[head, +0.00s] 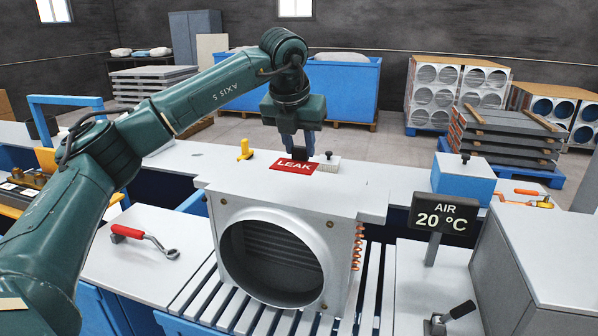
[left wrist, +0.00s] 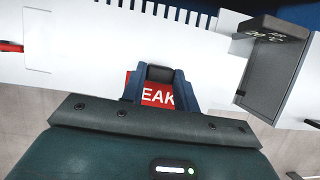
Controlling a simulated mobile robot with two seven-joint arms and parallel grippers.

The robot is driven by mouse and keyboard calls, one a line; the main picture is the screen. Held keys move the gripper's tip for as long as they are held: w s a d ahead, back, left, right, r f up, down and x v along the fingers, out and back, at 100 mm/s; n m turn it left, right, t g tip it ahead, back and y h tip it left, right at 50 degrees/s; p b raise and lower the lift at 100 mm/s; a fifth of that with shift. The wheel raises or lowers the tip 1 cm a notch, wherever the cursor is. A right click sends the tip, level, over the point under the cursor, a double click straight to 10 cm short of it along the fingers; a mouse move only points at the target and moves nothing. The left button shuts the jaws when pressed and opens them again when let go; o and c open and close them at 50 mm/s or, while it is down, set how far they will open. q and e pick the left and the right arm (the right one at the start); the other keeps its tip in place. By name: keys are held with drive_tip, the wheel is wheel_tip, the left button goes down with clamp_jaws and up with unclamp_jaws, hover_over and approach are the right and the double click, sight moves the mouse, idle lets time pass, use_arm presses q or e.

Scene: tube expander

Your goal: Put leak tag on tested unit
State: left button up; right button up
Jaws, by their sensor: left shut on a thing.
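The unit (head: 338,215) is a pale grey box with a large round opening in front and copper coils on its right side. It stands on the slatted conveyor. The red leak tag (head: 289,166) with white "LEAK" lettering is flat at the unit's top. I cannot tell whether it touches the surface. My left gripper (head: 299,152) reaches down from above and is shut on the tag's black upright part. In the left wrist view the tag (left wrist: 150,95) shows between the fingers of my left gripper (left wrist: 160,75), partly hidden. My right gripper is not in view.
A grey block with a black knob (head: 328,164) is just right of the tag. A yellow fitting (head: 245,150) is behind the unit. A red-handled tool (head: 145,239) lies on the left bench. An "AIR 20 °C" sign (head: 440,215) and grey cabinet (head: 530,260) stand right.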

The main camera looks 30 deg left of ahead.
sight(297, 162)
use_arm(q)
wheel_tip(297, 162, down, 2)
drive_tip(key=shift+s+f, duration=0.1)
wheel_tip(297, 162, down, 4)
drive_tip(key=shift+r+p, duration=0.2)
drive_tip(key=shift+p, duration=0.15)
drive_tip(key=shift+f, duration=0.25)
drive_tip(key=o, duration=1)
drive_tip(key=shift+c, duration=0.2)
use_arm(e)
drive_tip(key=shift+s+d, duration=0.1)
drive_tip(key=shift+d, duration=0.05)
